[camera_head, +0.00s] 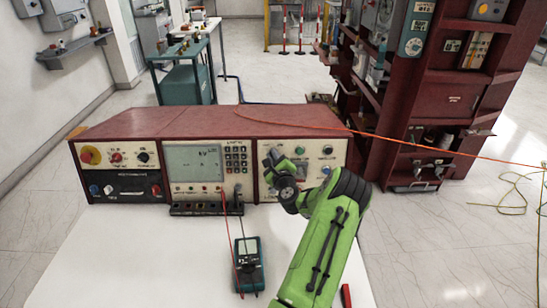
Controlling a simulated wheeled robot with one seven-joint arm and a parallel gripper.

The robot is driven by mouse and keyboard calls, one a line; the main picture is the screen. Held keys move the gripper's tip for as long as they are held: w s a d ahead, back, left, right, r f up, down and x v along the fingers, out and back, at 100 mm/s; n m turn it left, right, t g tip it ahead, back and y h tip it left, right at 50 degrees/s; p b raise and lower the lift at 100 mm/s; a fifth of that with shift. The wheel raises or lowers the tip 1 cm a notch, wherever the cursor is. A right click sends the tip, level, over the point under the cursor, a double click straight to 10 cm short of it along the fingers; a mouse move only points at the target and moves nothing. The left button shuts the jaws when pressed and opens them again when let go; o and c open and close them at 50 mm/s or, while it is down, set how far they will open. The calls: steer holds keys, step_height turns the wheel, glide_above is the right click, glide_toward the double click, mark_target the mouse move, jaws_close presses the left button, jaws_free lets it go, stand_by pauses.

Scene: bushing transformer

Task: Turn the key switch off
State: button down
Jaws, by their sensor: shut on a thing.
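The dark red control console (160,122) stands on the white table top. Its right-hand panel (315,150) carries several small knobs and buttons. My gripper (270,158) is at the left part of this panel, with my green arm reaching up from the lower right. The gripper is shut on the key switch, which my gripper and wrist hide. I cannot make out which way the key points.
A teal multimeter (249,265) lies on the table (150,255) in front of the console, with a red lead. A black terminal strip (205,209) sits at the console's foot. An orange cable (420,150) runs right past a red shelf unit (450,100). The table's left side is clear.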

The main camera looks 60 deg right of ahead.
stand_by(0.4)
steer(key=c, duration=1.3)
jaws_free()
steer(key=shift+o, duration=0.2)
steer(key=b+v, duration=0.4)
steer(key=v, duration=1.1)
steer(key=shift+s+a, duration=0.25)
